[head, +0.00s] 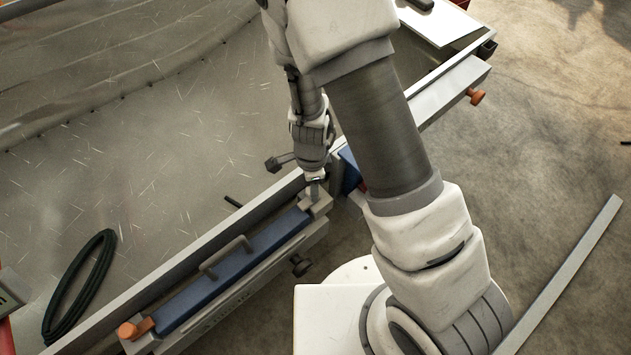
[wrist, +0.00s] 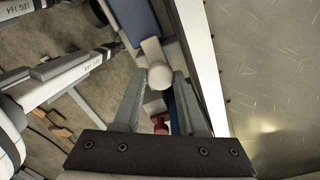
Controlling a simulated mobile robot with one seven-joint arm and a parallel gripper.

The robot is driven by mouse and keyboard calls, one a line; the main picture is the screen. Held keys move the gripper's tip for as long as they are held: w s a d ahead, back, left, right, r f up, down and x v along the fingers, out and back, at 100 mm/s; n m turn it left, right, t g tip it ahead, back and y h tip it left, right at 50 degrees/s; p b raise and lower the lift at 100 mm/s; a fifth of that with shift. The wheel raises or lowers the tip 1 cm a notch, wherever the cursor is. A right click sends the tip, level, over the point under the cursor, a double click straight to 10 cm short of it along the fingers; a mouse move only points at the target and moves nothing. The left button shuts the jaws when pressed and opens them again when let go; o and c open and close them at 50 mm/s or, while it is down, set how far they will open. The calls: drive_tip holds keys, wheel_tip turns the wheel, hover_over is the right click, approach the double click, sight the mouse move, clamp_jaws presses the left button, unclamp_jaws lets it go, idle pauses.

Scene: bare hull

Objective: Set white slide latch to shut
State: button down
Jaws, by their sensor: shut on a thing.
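The white slide latch shows in the wrist view as a pale rounded knob (wrist: 159,76) with a white stem behind it. My gripper (wrist: 161,80) has its two grey fingers on either side of this knob and is shut on it. In the head view my gripper (head: 316,182) points down at the grey block at the right end of a long blue panel. The fingers and wrist hide most of the latch there, so I cannot tell its slide position.
The blue panel (head: 240,262) has a grey handle (head: 226,257) and an orange knob (head: 128,331) at its left end. A black cable loop (head: 79,287) lies on the metal sheet (head: 130,200). A grey bar (head: 565,272) lies at right.

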drive_tip(key=c, duration=0.8)
unclamp_jaws()
drive_tip(key=shift+s+a, duration=0.15)
drive_tip(key=shift+a, duration=0.05)
drive_tip(key=shift+o, duration=0.2)
wheel_tip(320, 180, up, 18)
drive_tip(key=p, duration=0.8)
drive_tip(key=shift+f, duration=0.25)
drive_tip(key=s+d+r+n+t+y+p, duration=0.1)
drive_tip(key=d+r+n+p, duration=0.2)
drive_tip(key=r, duration=0.8)
drive_tip(key=s+d+r+n+t+y+p, duration=0.15)
drive_tip(key=r+n, duration=0.35)
drive_tip(key=r, duration=0.5)
drive_tip(key=s+d+r+n+t+h+p, duration=0.1)
drive_tip(key=s+d+r+n+p, duration=0.1)
drive_tip(key=r, duration=0.5)
drive_tip(key=s+d+r+n+t+h+p, duration=0.1)
drive_tip(key=s+d+r+n+t+p, duration=0.1)
drive_tip(key=s+d+r+n, duration=0.3)
drive_tip(key=d+r, duration=0.3)
drive_tip(key=shift+s+n, duration=0.3)
drive_tip(key=shift+n, duration=0.1)
